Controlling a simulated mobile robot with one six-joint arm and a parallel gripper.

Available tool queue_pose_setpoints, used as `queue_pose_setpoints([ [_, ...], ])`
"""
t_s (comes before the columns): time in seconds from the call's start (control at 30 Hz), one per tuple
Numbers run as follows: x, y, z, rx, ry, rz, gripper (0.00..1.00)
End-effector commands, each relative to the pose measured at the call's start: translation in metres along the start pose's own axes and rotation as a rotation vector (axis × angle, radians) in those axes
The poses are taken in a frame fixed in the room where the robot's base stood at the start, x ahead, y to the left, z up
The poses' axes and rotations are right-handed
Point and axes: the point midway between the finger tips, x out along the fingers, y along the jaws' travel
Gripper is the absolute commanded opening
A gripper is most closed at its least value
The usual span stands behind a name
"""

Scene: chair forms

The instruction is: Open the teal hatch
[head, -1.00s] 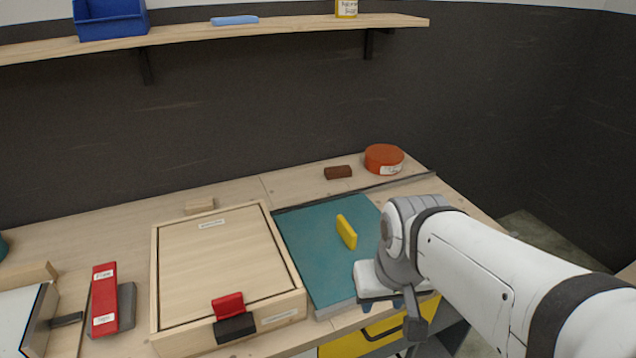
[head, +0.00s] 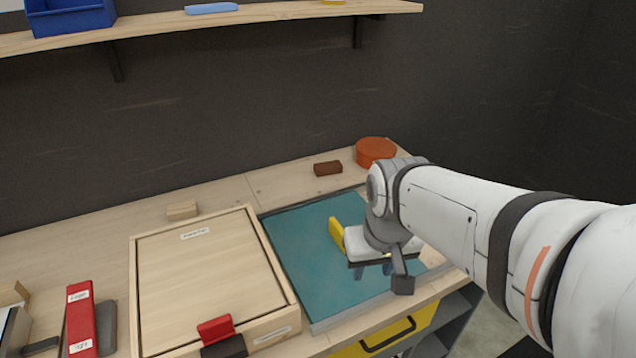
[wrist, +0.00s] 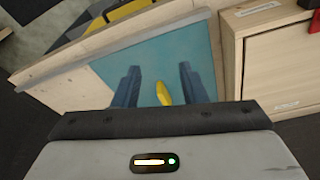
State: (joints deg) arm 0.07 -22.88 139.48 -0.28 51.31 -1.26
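The teal hatch (head: 300,265) is a flat panel set in the wooden bench, lying flat and closed. A yellow upright handle (head: 336,234) stands on it, partly hidden behind my gripper (head: 372,272) in the head view. In the wrist view my gripper (wrist: 160,88) has two blue fingers spread apart with nothing held. The yellow handle (wrist: 163,93) shows in the gap between them, over the teal surface (wrist: 150,62). I cannot tell whether the fingertips reach down around it.
A wooden box with a red-and-black latch (head: 215,328) stands left of the hatch. A red-orange round tin (head: 375,151) and a brown block (head: 328,168) sit behind it. A yellow drawer front (head: 385,335) with a black handle is below the bench edge. A shelf (head: 270,14) runs above.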

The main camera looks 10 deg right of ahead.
Motion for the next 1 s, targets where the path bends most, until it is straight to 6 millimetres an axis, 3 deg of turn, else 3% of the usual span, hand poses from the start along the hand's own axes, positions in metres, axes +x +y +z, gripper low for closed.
queue_pose_setpoints([
  [0.27, 0.028, 0.001, -0.101, -0.108, -0.086, -0.009, 0.38],
  [0.5, 0.086, 0.003, -0.178, -0.203, -0.155, -0.023, 0.38],
  [0.7, 0.134, 0.003, -0.215, -0.261, -0.194, -0.034, 0.38],
  [1.0, 0.168, 0.003, -0.226, -0.287, -0.211, -0.04, 0.38],
])
